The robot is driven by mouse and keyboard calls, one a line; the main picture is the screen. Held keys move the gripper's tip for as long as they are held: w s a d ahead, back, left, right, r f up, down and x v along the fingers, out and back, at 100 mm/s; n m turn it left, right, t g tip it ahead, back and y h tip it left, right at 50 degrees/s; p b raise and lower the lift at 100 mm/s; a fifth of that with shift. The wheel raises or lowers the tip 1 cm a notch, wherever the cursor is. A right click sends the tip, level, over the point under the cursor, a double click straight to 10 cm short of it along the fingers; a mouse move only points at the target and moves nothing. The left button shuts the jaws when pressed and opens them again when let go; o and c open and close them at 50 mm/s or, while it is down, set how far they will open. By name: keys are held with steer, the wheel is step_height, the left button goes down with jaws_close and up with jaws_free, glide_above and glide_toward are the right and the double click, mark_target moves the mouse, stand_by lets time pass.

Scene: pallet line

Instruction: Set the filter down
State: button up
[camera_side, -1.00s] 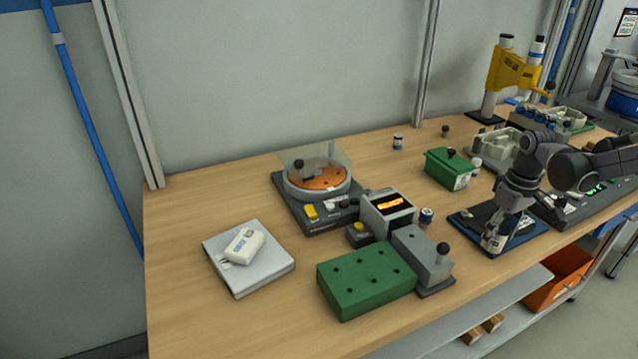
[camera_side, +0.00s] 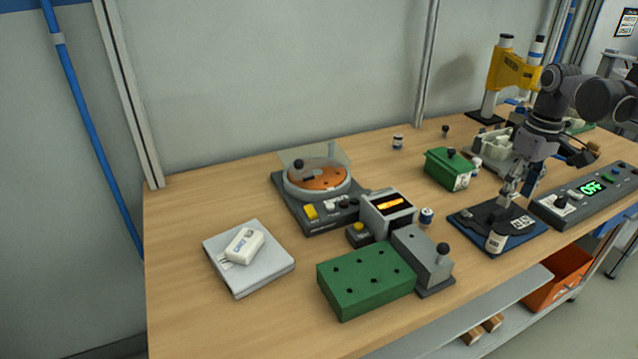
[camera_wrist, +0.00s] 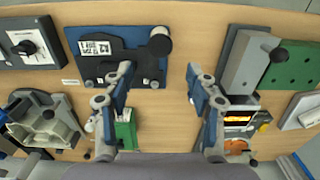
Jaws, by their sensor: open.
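A small pale cylinder with a dark band (camera_side: 496,242), which I take to be the filter, stands upright at the near edge of a blue plate (camera_side: 535,238) carrying a black fixture. In the wrist view what looks like the same cylinder (camera_wrist: 160,41) shows from above, at the fixture's right corner on the blue plate (camera_wrist: 92,72). My gripper (camera_side: 505,203) is above the plate, behind and apart from the cylinder. In the wrist view my gripper's fingers (camera_wrist: 158,75) are spread wide with nothing between them.
A control box reading OFF (camera_side: 590,190) stands right of the plate. A green lidded box (camera_side: 447,170) stands behind it. A grey block with a black knob (camera_side: 422,255) and a green holed block (camera_side: 366,280) stand to the left. Bare table lies in front of the plate.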

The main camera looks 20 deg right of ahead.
steer(key=s+a+f+t, duration=0.2)
steer(key=s+a+t, duration=0.4)
steer(key=a, duration=0.6)
steer(key=shift+s+a+f+t, duration=0.15)
steer(key=shift+a+t, duration=0.1)
steer(key=shift+t, duration=0.05)
steer(key=shift+s+a+f+t, duration=0.15)
steer(key=shift+a+f+t, duration=0.05)
steer(key=shift+a+t, duration=0.1)
steer(key=shift+c, duration=0.6)
steer(key=shift+r, duration=0.1)
